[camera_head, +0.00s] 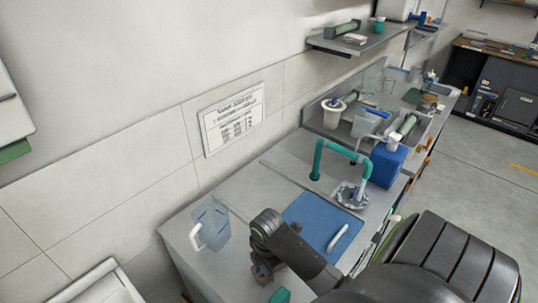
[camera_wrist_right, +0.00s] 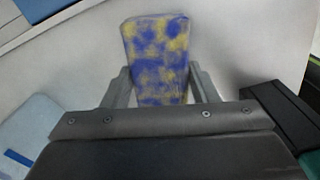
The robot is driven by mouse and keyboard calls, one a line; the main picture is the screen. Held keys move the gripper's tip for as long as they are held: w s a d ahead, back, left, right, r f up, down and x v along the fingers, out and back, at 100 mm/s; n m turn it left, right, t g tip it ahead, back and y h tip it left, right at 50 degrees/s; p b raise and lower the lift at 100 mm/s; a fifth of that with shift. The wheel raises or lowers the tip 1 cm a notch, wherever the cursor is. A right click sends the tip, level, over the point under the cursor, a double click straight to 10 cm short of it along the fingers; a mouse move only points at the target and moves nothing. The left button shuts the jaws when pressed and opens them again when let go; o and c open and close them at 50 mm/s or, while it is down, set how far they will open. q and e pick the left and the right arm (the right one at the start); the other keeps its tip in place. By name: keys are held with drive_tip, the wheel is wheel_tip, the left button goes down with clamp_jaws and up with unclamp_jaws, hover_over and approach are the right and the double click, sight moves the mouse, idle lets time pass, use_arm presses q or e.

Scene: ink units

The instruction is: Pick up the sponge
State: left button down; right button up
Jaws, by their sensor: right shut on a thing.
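The sponge (camera_wrist_right: 156,50) shows in the right wrist view, blue with yellow patches, upright between the two grey fingers. My right gripper (camera_wrist_right: 160,78) is shut on its lower part, with a finger touching each side. In the head view my right gripper (camera_head: 262,274) is over the near end of the grey counter, between the jug and the blue mat. There the sponge is too small and covered to make out. I cannot tell whether it touches the counter. My left gripper is not in view.
A clear blue jug (camera_head: 213,222) with a white handle stands left of the gripper. A blue mat (camera_head: 318,219) with a white-handled object (camera_head: 339,239) lies to the right. A teal faucet (camera_head: 340,150) and a blue container (camera_head: 387,166) stand further back. Bare counter (camera_head: 262,187) lies behind.

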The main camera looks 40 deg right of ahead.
drive_tip(key=shift+w+r, duration=0.1)
drive_tip(key=shift+r, duration=0.45)
wheel_tip(320, 180, up, 7)
drive_tip(key=shift+r+p, duration=0.2)
drive_tip(key=shift+p, duration=0.35)
drive_tip(key=shift+r+p, duration=0.75)
drive_tip(key=shift+p, duration=0.1)
drive_tip(key=o, duration=0.3)
drive_tip(key=shift+c, duration=1)
